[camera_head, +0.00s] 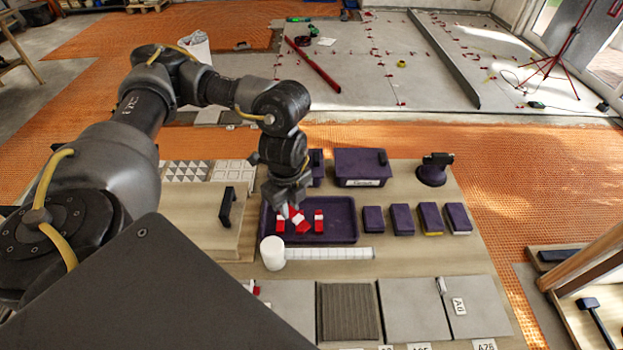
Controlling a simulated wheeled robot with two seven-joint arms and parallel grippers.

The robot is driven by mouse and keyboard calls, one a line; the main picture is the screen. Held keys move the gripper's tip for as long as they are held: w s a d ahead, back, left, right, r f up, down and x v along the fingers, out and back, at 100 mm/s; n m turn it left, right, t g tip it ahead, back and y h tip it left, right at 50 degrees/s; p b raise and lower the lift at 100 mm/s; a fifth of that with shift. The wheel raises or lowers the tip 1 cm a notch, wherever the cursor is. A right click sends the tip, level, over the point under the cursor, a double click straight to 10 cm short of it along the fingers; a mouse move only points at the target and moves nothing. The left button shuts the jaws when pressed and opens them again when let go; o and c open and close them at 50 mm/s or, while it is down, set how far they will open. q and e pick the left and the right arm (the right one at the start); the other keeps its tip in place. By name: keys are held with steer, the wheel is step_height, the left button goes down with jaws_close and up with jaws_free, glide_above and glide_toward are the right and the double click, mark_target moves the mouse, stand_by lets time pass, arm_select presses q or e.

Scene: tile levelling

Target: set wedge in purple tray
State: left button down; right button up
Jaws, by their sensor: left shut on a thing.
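The purple tray (342,208) lies on the wooden board in the middle of the view. Several small red and white wedges show in or above it; one wedge (319,221) stands at the right of the group. My left gripper (290,206) points down over the left part of the tray and is shut on a wedge (298,217). The fingers partly hide this wedge, and I cannot tell whether it touches the tray or the other wedges. My right gripper is out of view.
A white cup (272,253) stands at the tray's front left corner. A purple box (362,167) is behind the tray, and several purple blocks (401,219) stand to the right. A wooden box with a black handle (226,207) is on the left. Grey tiles (411,308) lie in front.

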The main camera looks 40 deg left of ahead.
arm_select(q)
steer(key=shift+w+d+f, duration=0.15)
steer(key=shift+w, duration=0.15)
steer(key=w+d+f, duration=0.3)
steer(key=w+f, duration=0.1)
steer(key=w, duration=0.3)
steer(key=b, duration=0.1)
glide_above(333, 218)
steer(key=f, duration=0.5)
steer(key=shift+s+a, duration=0.1)
steer(key=shift+s, duration=0.15)
steer(key=shift+w+f, duration=0.15)
steer(key=shift+f, duration=0.15)
step_height(333, 218, down, 3)
steer(key=shift+r+b, duration=0.2)
steer(key=shift+b, duration=0.4)
steer(key=shift+w+f, duration=0.1)
steer(key=shift+f, duration=0.2)
